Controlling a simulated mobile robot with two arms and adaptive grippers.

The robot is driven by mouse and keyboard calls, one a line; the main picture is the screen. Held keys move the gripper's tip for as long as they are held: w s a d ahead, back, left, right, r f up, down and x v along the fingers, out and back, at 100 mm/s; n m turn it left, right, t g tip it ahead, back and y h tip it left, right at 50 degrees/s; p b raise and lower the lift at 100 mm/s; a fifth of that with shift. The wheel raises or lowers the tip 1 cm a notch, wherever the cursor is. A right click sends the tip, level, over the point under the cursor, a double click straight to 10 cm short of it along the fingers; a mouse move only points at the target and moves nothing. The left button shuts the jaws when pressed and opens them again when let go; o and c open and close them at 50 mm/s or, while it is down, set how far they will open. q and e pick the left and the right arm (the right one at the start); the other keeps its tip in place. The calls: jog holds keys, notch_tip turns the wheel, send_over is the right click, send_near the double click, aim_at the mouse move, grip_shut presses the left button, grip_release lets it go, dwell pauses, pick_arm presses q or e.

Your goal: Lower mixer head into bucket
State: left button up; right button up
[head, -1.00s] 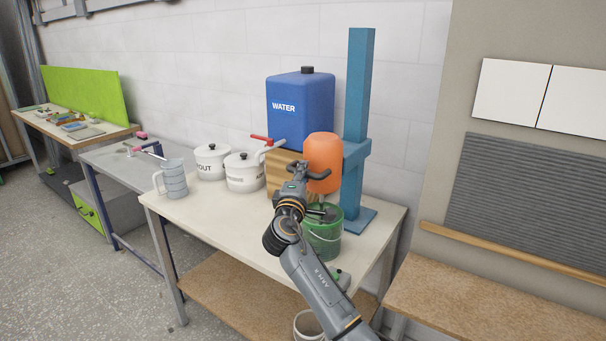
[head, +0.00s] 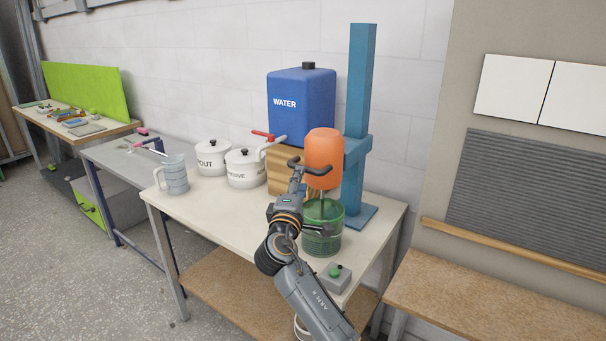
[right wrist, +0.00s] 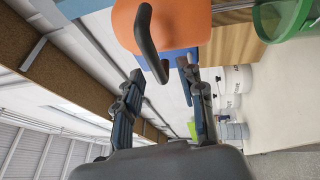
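The orange mixer head (head: 323,150) is on the blue stand (head: 358,110), above the green bucket (head: 322,243) on the table. A thin shaft runs from the head down to the bucket's mouth; its lower end is hard to make out. The dark handle (head: 294,164) sticks out from the head's side. My right gripper (head: 311,205) is open and empty, in front of the head and bucket. In the right wrist view, the handle (right wrist: 150,45) is just beyond the gap between the open fingers (right wrist: 158,92). My left gripper is not in view.
A grey box with a green button (head: 336,275) lies on the table's front right. A blue water tank (head: 300,95) on a wooden block, white lidded pots (head: 243,168) and a grey jug (head: 174,174) stand further left. The table's front left is clear.

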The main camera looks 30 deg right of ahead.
jog(key=v, duration=0.6)
jog(key=shift+s+a+f, duration=0.2)
jog(key=shift+s+a, duration=0.05)
jog(key=shift+s, duration=0.05)
jog(key=s+a+f+n+g+y, duration=0.1)
jog(key=a+f+g+y, duration=0.2)
jog(key=f, duration=1.4)
jog(key=a+f+n+y, duration=0.15)
jog(key=f+y, duration=0.35)
jog(key=f, duration=1.3)
jog(key=s+a+f+m+g+y, duration=0.1)
jog(key=s+a+f+g+y, duration=0.1)
jog(key=s+f, duration=0.65)
jog(key=s+a+f+m+g+y, duration=0.15)
jog(key=s+f, duration=0.45)
jog(key=f, duration=0.6)
jog(key=s+a+f+m+g, duration=0.1)
jog(key=s+f, duration=0.4)
jog(key=s, duration=0.7)
jog(key=s+a+f+m+g+y, duration=0.1)
jog(key=s+f+m+g, duration=0.2)
jog(key=s, duration=1)
jog(key=s+a+f+m+g+y, duration=0.1)
jog(key=s+f+m+g, duration=0.1)
jog(key=s+f, duration=0.6)
jog(key=s+m, duration=0.1)
jog(key=s, duration=0.3)
jog(key=shift+s+f+m, duration=0.25)
jog(key=shift+s+m, duration=0.05)
